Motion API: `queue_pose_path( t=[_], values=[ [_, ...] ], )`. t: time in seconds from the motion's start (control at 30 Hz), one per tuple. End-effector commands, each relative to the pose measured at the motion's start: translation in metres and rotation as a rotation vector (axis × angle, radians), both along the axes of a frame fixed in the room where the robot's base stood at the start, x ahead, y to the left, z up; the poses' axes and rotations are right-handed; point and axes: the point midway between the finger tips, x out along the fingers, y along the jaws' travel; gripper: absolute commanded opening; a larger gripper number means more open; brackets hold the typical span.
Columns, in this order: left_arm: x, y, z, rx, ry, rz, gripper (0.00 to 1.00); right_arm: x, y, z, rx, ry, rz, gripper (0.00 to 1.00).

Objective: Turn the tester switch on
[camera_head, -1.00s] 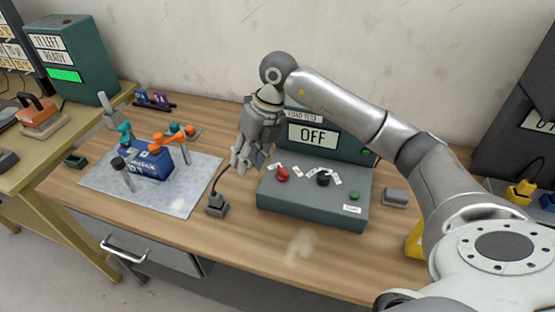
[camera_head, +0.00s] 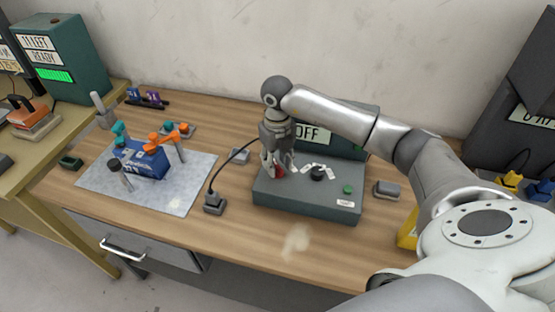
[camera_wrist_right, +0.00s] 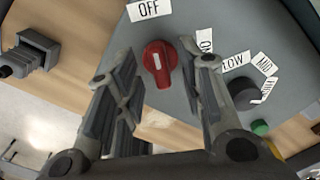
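The tester (camera_head: 305,205) is a dark green-grey box on the wooden bench, with a display panel (camera_head: 318,133) at its back that reads OFF. Its red switch knob (camera_wrist_right: 159,62) shows in the right wrist view, between an OFF label (camera_wrist_right: 149,9) and an ON label (camera_wrist_right: 205,42). The knob's white mark lies nearer the OFF label. My right gripper (camera_head: 277,170) points down over the knob, which it partly hides in the head view. In the wrist view its fingers (camera_wrist_right: 163,75) are apart on either side of the knob, seemingly not touching it. My left gripper is not in view.
A black dial (camera_wrist_right: 243,93) with several labels and a green button (camera_head: 348,189) sit right of the knob. A black plug block (camera_head: 214,203) with a cable stands left of the tester. A blue battery-like box (camera_head: 150,162) stands on a grey mat (camera_head: 190,192).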

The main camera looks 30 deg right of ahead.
Motion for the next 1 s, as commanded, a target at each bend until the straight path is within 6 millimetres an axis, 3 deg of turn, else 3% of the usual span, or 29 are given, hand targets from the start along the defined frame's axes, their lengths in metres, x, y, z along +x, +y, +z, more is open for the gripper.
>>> queue_pose_path(
  t=[0.37,0.63,1.0],
  values=[
    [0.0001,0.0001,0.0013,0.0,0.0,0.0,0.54,-0.0003,-0.0003,-0.0064,-0.001,0.0,0.0,0.34],
    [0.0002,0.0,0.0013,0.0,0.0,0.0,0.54,-0.0002,-0.0002,-0.006,-0.001,0.0,0.0,0.0],
    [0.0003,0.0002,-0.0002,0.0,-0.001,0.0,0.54,-0.0001,-0.0002,-0.0061,0.0,0.0,-0.036,0.0]
  ],
)
